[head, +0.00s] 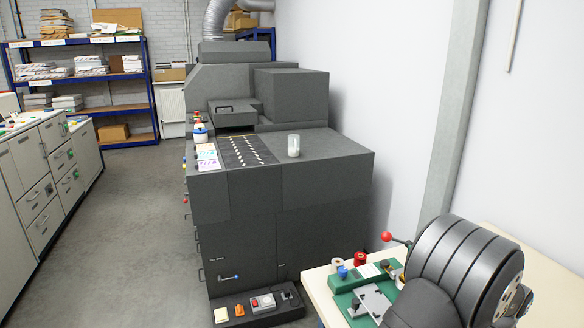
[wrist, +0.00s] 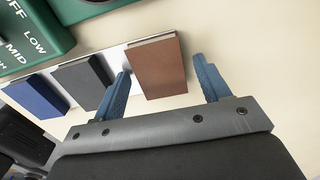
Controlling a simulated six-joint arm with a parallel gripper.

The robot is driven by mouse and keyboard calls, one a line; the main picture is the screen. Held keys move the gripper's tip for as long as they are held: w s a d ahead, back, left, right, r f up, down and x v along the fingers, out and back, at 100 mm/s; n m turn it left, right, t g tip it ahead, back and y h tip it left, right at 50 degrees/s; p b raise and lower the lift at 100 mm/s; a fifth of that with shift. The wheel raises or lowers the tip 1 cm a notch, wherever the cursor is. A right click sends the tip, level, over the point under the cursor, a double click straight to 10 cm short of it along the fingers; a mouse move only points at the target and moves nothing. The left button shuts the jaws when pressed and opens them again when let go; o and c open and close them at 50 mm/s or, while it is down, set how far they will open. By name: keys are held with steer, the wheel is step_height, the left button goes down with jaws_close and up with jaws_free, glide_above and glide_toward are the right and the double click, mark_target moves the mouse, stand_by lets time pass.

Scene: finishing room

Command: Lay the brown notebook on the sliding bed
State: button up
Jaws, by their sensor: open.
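The brown notebook (wrist: 160,78) stands in the wrist view beside a grey one and a blue one, against a pale strip. My gripper (wrist: 161,66) is open, with one blue finger on each side of the brown notebook. The left finger is between the brown and grey notebooks; I cannot tell whether either finger touches. In the head view a grey plate (head: 372,300) lies on a green base on the table at lower right; I cannot tell if it is the sliding bed. My arm hides part of that table, and the notebooks are not made out there.
The grey notebook (wrist: 84,80) and blue notebook (wrist: 38,94) stand close on the left. A green housing (wrist: 30,32) with OFF, LOW and MID lettering is at upper left. A red-knobbed lever (head: 388,237) rises by the table (head: 322,273). A large grey machine (head: 325,215) stands behind.

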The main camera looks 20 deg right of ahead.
steer(key=shift+c, duration=0.4)
steer(key=c, duration=0.8)
steer(key=shift+r, duration=3.8)
